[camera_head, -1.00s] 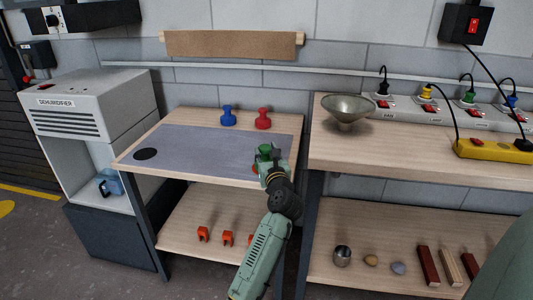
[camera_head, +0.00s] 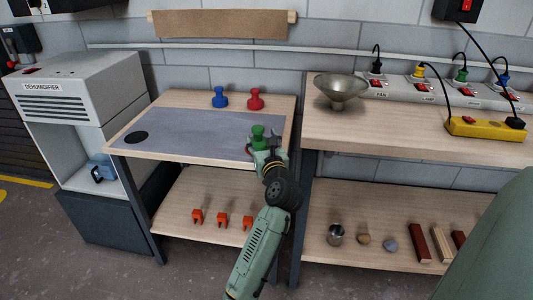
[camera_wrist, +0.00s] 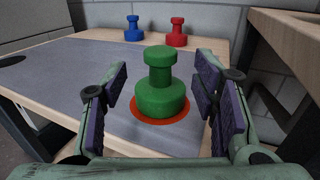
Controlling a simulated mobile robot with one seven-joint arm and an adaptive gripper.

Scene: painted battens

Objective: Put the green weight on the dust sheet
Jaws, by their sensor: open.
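The green weight (camera_head: 258,136), a knobbed cylinder, stands upright on a red disc (camera_wrist: 160,108) at the near right part of the grey sheet, which I take for the dust sheet (camera_head: 190,138). The weight also shows in the wrist view (camera_wrist: 160,92). The sheet covers much of the left table's top and shows in the wrist view (camera_wrist: 75,75). My gripper (camera_head: 262,150) is open at the table's front edge. In the wrist view its fingers (camera_wrist: 160,104) stand left and right of the weight, with gaps on both sides.
A blue weight (camera_head: 220,98) and a red weight (camera_head: 255,99) stand behind the sheet on bare wood. A black disc (camera_head: 136,137) lies at the sheet's left end. The right bench (camera_head: 400,125) holds a metal bowl (camera_head: 340,89). Orange clips (camera_head: 222,220) stand on the lower shelf.

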